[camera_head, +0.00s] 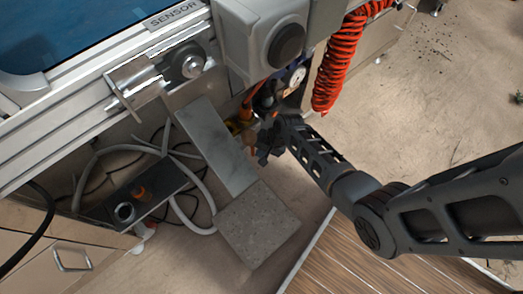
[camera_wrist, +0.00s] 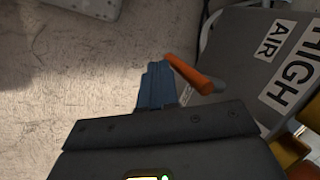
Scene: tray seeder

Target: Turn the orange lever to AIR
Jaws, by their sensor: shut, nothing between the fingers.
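The orange lever (camera_wrist: 188,73) shows in the wrist view as a short orange bar. It slants down to the right, and its lower end is by a grey panel (camera_wrist: 235,50). A white AIR label (camera_wrist: 270,40) is on that panel, right of the lever. My gripper (camera_wrist: 155,68) is shut and empty. Its fingertips are just left of the lever's upper end; I cannot tell whether they touch it. In the head view my gripper (camera_head: 267,150) is beside the machine's underside, and I cannot make out the lever clearly there.
A larger HIGH label (camera_wrist: 295,75) is right of AIR. Orange-yellow parts (camera_wrist: 290,150) stand at the lower right. In the head view a coiled red hose (camera_head: 335,62) hangs by a grey box (camera_head: 258,40) and a gauge (camera_head: 296,75). A grey plate (camera_head: 215,148) is left of my gripper.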

